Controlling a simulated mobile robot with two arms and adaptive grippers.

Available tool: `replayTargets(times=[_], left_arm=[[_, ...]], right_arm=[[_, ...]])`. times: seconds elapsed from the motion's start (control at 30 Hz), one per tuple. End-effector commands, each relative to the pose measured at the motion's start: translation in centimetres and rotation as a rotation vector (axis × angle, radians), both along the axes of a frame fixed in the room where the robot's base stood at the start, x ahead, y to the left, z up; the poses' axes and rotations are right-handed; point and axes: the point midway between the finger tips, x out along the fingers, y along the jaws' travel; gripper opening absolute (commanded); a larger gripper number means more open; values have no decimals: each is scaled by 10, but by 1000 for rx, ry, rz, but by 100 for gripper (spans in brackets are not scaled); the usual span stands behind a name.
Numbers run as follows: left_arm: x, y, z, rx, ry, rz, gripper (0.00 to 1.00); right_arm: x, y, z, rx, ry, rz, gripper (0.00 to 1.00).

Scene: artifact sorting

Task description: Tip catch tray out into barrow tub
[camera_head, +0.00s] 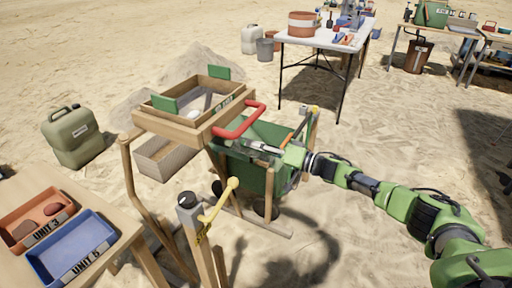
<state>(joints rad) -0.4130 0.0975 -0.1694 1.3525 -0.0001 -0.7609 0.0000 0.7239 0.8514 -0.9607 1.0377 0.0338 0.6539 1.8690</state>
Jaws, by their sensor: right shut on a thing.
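The catch tray (161,164) is a pale wooden box sticking out to the left beneath the wooden sieve frame (178,123). The frame has green end plates and a red handle (246,129) on its right side. My right gripper (248,144) reaches in from the right, just below the red handle and above the barrow. It is shut at the tray's right-hand end; the exact grip is too small to see. The green barrow tub (257,176) stands under the gripper, partly hidden by the stand and arm. My left gripper is not in view.
A post with a yellow lever (222,198) stands in front of the barrow. A table at lower left holds a red tray (31,210) and a blue tray (95,247). A green jerrycan (72,143) stands on the sand at left.

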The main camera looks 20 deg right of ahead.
Motion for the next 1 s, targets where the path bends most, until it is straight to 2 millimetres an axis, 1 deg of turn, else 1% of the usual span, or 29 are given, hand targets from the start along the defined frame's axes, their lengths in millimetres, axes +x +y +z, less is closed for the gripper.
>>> replayTargets(times=[0.03, 0.1, 0.13, 0.17, 0.2, 0.5, 0.63, 0.77, 1.0], left_arm=[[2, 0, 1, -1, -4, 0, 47], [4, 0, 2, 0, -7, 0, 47], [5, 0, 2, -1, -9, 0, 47], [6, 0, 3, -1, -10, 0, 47], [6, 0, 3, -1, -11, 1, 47], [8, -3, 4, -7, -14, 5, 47], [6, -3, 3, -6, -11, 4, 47], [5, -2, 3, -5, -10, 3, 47], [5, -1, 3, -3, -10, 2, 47]], right_arm=[[5, -6, 9, 7, -9, -16, 0], [5, -6, 9, 7, -9, -16, 0], [5, -7, 9, 8, -10, -17, 20], [5, -6, 10, 8, -10, -16, 28], [5, -6, 9, 8, -10, -16, 32], [2, -3, 5, 4, -5, -7, 32], [-5, -8, 3, 4, -3, -8, 32], [-22, -22, 2, 1, -1, -8, 32], [-62, -54, 2, 1, -1, -9, 32]])
